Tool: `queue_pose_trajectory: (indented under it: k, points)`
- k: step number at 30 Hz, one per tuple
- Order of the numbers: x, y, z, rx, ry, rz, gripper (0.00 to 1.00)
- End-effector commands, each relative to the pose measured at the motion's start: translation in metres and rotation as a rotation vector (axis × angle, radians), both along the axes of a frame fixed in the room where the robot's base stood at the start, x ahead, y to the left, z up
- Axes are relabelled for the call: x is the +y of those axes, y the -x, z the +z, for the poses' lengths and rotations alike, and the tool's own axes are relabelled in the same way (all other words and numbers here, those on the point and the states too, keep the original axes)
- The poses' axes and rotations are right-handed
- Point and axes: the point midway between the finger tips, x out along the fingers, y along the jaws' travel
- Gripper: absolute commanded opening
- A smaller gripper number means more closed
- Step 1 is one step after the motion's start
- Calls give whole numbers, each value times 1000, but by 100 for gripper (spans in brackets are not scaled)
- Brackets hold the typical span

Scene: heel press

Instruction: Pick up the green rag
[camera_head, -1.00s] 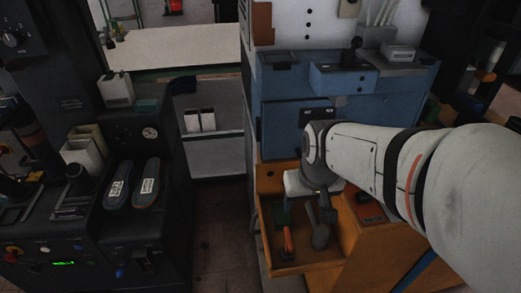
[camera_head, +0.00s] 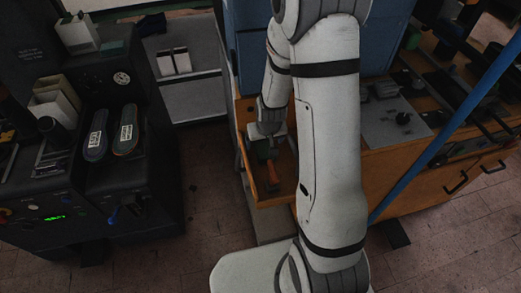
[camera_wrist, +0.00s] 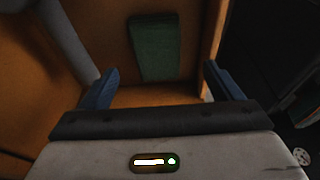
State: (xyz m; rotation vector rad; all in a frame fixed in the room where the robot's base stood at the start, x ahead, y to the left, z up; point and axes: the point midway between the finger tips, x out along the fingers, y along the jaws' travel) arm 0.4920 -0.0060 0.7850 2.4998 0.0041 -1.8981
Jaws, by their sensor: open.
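The green rag (camera_wrist: 157,50) lies folded flat on the floor of the open orange drawer (camera_wrist: 82,18) in the wrist view. My gripper (camera_wrist: 158,82) is open, with its blue fingertips spread wide and nothing between them. The rag appears beyond the fingertips, roughly centred between them and close to the drawer's right wall. In the head view the rag (camera_head: 264,150) shows only in part, under my gripper (camera_head: 268,138). My arm hides much of the drawer there.
An orange workbench (camera_head: 420,165) stands right of the drawer. At the left, a dark machine (camera_head: 140,190) holds two insoles (camera_head: 125,138). The tiled floor between is clear.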

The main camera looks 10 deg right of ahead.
Motion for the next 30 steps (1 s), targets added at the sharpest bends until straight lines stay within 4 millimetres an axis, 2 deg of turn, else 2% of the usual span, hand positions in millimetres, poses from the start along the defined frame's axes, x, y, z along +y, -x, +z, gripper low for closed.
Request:
queue_pose_trajectory:
  k: [7, 15, 24, 30]
  points:
    - [-2, -7, -21, 3, 0, -2, 85]
    - [-5, -18, -57, 3, -7, -31, 85]
    - [-5, -19, -57, 2, -7, -32, 85]
    - [-5, -19, -57, 2, -7, -32, 69]
